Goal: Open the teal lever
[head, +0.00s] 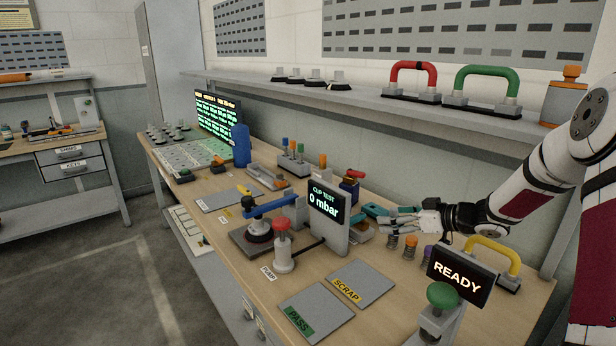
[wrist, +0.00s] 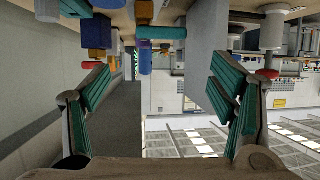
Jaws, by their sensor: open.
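In the wrist view a teal bar (wrist: 161,32), which looks like the lever, is near the top between the finger directions. My gripper (head: 392,219) reaches in from the right with its fingers pointing left at the lever. In the wrist view my gripper (wrist: 158,85) has its teal-padded fingers wide apart with nothing between them. I cannot tell whether a fingertip touches the lever. The lever's base is partly hidden by the display.
Small coil-like parts (head: 410,245), a yellow handle (head: 492,250) and a READY display (head: 461,275) are near my arm.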

